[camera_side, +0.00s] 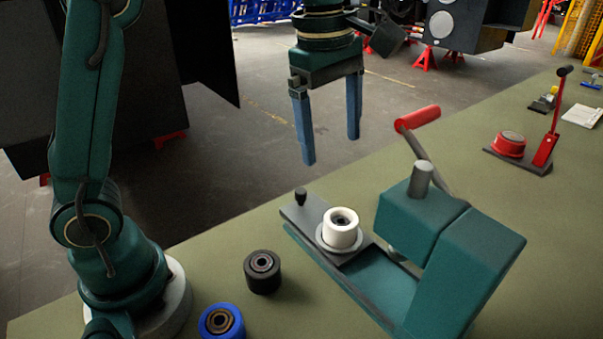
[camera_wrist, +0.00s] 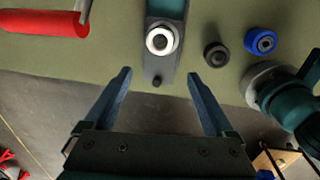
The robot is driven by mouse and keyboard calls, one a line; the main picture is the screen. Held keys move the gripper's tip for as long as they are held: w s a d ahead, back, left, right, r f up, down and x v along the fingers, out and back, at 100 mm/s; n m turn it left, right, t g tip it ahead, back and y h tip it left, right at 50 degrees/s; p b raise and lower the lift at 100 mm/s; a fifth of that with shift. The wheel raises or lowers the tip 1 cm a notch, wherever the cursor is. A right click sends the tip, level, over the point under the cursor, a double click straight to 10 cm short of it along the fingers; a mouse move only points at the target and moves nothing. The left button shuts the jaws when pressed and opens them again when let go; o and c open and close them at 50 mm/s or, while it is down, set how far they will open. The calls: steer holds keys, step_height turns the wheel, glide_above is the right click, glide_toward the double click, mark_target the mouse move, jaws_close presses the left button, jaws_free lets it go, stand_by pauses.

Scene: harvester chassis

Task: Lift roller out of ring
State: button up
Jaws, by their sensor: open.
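In the wrist view the roller (camera_wrist: 160,40) is near the top centre, beyond the fingertips. My gripper (camera_side: 331,150) is open and empty, with its two blue fingers pointing down. It hangs well above the bench and the roller, apart from both. In the wrist view my gripper (camera_wrist: 160,75) shows its fingers wide apart. The lower part of the roller is hidden inside the ring.
A black roller (camera_side: 262,271) and a blue roller (camera_side: 221,321) stand on the bench left of the press. The green press body (camera_side: 455,250) with its red-handled lever (camera_side: 417,118) rises right of the ring. A small dark knob (camera_side: 301,196) stands at the plate's end. A red clamp (camera_side: 509,144) sits farther back.

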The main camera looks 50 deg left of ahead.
step_height(320, 180, down, 4)
steer(key=w+d+g, duration=0.1)
steer(key=w, duration=0.1)
glide_above(341, 222)
steer(key=shift+f, duration=3.55)
steer(key=shift+f, duration=1.9)
steer(key=shift+r, duration=0.1)
steer(key=c, duration=1.2)
steer(key=shift+o, duration=0.2)
steer(key=shift+r, duration=3.5)
steer(key=shift+w, duration=0.1)
